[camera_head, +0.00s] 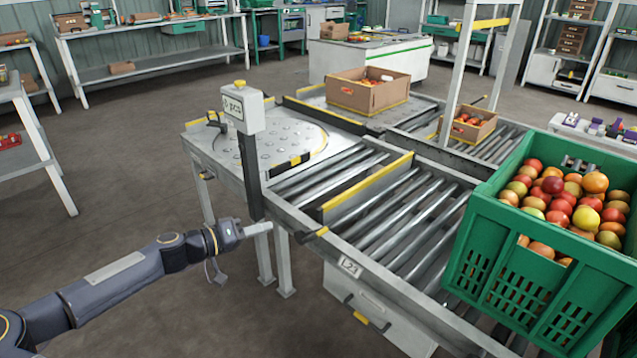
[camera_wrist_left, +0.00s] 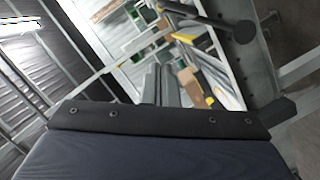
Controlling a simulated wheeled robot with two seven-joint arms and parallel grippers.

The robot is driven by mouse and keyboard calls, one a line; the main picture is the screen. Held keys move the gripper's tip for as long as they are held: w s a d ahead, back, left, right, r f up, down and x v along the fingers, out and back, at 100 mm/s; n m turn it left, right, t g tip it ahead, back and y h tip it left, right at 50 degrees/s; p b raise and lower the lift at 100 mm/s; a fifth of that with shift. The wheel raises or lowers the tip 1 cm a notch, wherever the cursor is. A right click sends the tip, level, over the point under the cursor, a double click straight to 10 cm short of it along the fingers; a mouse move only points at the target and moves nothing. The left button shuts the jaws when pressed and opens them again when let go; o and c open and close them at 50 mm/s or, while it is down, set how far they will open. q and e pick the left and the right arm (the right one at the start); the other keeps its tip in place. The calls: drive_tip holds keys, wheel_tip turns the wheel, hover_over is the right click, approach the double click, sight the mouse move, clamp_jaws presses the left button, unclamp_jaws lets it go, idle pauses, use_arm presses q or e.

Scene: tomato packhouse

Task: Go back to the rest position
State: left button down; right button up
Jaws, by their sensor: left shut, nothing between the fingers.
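My left arm comes in from the left in the head view. Its gripper (camera_head: 258,228) is shut and empty, held in the air over the floor in front of the conveyor's near edge. Its tip points right, close to the post of the counter box. In the left wrist view the closed fingers (camera_wrist_left: 160,86) show past the dark gripper body, with nothing between them. My right gripper is in neither view.
The roller conveyor (camera_head: 392,213) bears a green crate (camera_head: 540,270) of tomatoes at the right. A display box (camera_head: 243,107) stands on a post beside my left gripper. Cardboard boxes (camera_head: 368,95) sit further back. The floor at the left (camera_head: 120,195) is free.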

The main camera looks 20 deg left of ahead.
use_arm(q)
drive_tip(key=s+d+f+m+g+y, duration=0.1)
drive_tip(key=s+d+f+m+g, duration=0.25)
drive_tip(key=d, duration=0.55)
drive_tip(key=s+d+f+m+g, duration=0.1)
drive_tip(key=s+d+m+g, duration=0.1)
drive_tip(key=s+d+g, duration=0.5)
drive_tip(key=s+r+n+t+y, duration=0.1)
drive_tip(key=s+r, duration=0.2)
drive_tip(key=s, duration=0.3)
drive_tip(key=s+d+r+n+t+y, duration=0.1)
drive_tip(key=s+r+y, duration=0.1)
drive_tip(key=s, duration=0.3)
drive_tip(key=s+r+n+t+y, duration=0.1)
drive_tip(key=s+r, duration=0.2)
drive_tip(key=s, duration=0.3)
wheel_tip(320, 180, up, 28)
drive_tip(key=p, duration=2.8)
drive_tip(key=shift+s+d+f, duration=0.15)
drive_tip(key=shift+s+f, duration=0.05)
drive_tip(key=shift+f, duration=0.05)
drive_tip(key=shift+g, duration=0.25)
